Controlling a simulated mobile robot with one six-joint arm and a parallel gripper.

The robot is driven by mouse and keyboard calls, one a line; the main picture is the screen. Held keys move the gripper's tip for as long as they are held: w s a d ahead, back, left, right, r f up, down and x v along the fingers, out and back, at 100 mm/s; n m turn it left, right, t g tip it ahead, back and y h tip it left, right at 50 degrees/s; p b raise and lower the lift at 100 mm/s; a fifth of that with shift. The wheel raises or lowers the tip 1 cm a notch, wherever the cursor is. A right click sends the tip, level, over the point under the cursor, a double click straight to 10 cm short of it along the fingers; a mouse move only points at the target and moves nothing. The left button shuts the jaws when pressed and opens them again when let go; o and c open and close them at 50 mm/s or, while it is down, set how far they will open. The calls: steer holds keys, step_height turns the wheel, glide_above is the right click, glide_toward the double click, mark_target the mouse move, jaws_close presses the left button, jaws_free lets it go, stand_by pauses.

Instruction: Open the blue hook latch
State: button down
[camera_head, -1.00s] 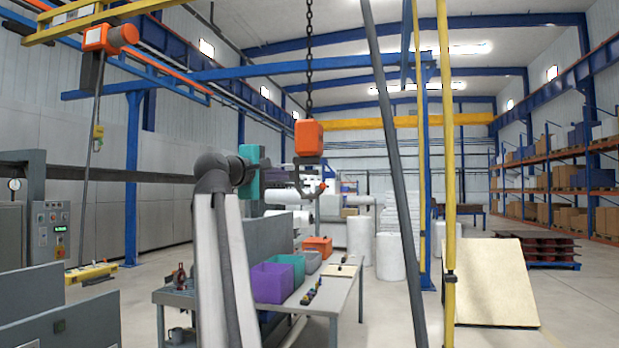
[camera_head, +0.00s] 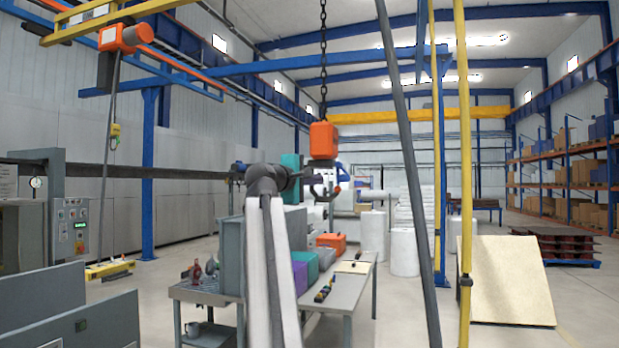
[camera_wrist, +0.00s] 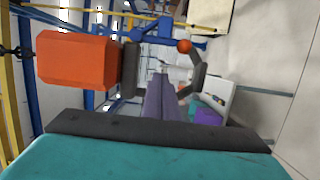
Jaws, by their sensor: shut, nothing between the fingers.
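The orange hook block (camera_head: 324,140) hangs on a chain, with a dark hook below it. The blue latch (camera_head: 343,172) shows at the right of the hook, near an orange ball. In the wrist view the orange block (camera_wrist: 78,60) lies at the left, the dark curved hook (camera_wrist: 196,72) at centre right, the orange ball (camera_wrist: 184,46) on it, and the blue latch (camera_wrist: 150,26) at the top. My gripper (camera_wrist: 161,76) is shut and empty, its fingers pointing toward the hook opening. Contact cannot be told. In the head view my arm partly hides the fingers.
A dark slanted pole (camera_head: 408,150) and a yellow post (camera_head: 466,180) stand right of the hook. A tan sloped board (camera_head: 510,280) stands on open floor at the right.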

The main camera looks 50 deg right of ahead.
steer(key=s, duration=0.2)
steer(key=s+d+p, duration=0.1)
steer(key=shift+s, duration=0.4)
steer(key=shift+d, duration=0.1)
steer(key=shift+f, duration=0.1)
stand_by(0.3)
